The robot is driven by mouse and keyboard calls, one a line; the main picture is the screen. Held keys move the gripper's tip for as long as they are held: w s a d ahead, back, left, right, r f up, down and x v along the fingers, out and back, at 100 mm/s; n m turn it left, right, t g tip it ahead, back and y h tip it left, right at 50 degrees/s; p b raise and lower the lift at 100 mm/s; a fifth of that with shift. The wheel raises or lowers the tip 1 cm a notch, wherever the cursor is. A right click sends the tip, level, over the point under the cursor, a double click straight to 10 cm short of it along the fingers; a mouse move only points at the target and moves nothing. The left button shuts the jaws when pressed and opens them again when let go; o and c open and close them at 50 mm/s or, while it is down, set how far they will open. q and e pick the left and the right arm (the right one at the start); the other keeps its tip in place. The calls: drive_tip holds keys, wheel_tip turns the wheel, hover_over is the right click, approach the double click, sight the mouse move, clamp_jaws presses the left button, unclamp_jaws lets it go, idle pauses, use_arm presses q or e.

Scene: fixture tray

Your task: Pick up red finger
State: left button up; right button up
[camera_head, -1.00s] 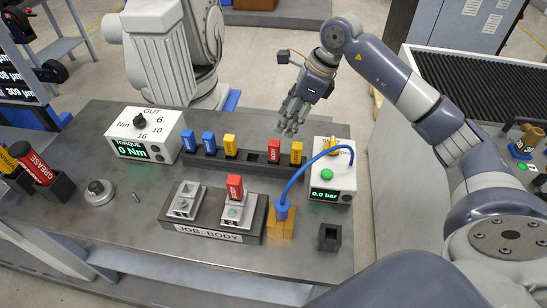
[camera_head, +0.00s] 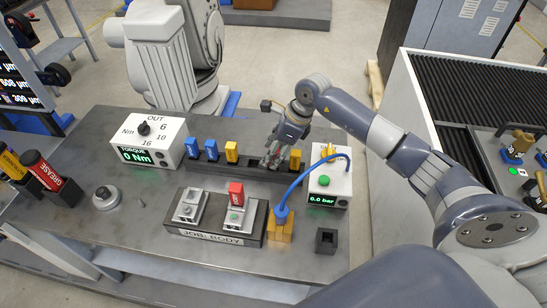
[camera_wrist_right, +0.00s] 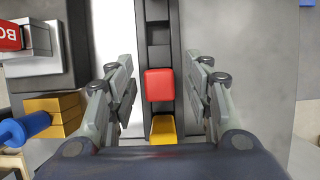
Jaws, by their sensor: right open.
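A red finger (camera_wrist_right: 159,84) stands in a slot of the dark rack (camera_head: 222,163), seen from above in the right wrist view. My right gripper (camera_head: 271,161) is over the rack in the head view and largely hides this finger there. In the wrist view its jaws are open, one on each side of the red finger, with gaps on both sides. My left gripper is not in view.
A yellow finger (camera_wrist_right: 163,130) stands in the rack close to the red one. Blue and yellow fingers fill slots to the left. The torque box (camera_head: 150,135) and pressure box (camera_head: 330,180) flank the rack. A blue hose (camera_head: 300,178) arches nearby.

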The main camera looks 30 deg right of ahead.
clamp_jaws()
drive_tip(key=shift+r, duration=0.1)
drive_tip(key=shift+r, duration=0.15)
wheel_tip(320, 180, up, 8)
drive_tip(key=b, duration=0.3)
drive_tip(key=shift+r, duration=0.85)
